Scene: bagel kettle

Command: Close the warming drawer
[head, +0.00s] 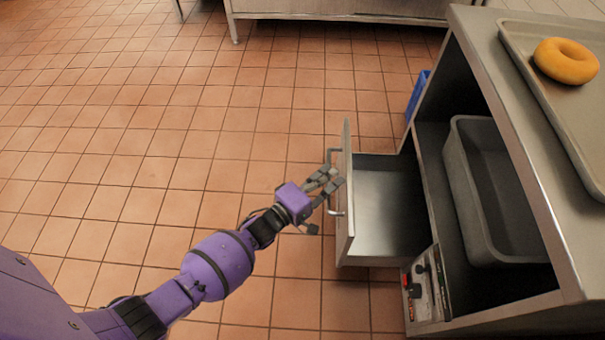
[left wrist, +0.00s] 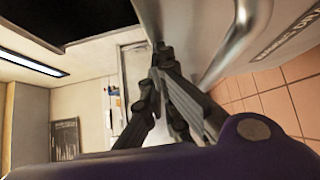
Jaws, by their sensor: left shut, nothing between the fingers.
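The warming drawer (head: 385,215) is pulled out of the metal counter, and its inside looks empty. Its front panel (head: 345,230) faces left and carries a bar handle (head: 334,151). My left gripper (head: 331,183) is at the drawer front, beside the handle, with its fingers shut and nothing in them. In the left wrist view, the shut fingertips (left wrist: 160,60) are close to the metal front, with the curved handle (left wrist: 228,42) to their right. I cannot tell whether they touch the panel. My right gripper is not in view.
The counter (head: 520,130) has a tray (head: 515,50) with a bagel (head: 566,61) on top. A grey bin (head: 470,190) sits on its open shelf. Tiled floor (head: 150,130) lies clear at left.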

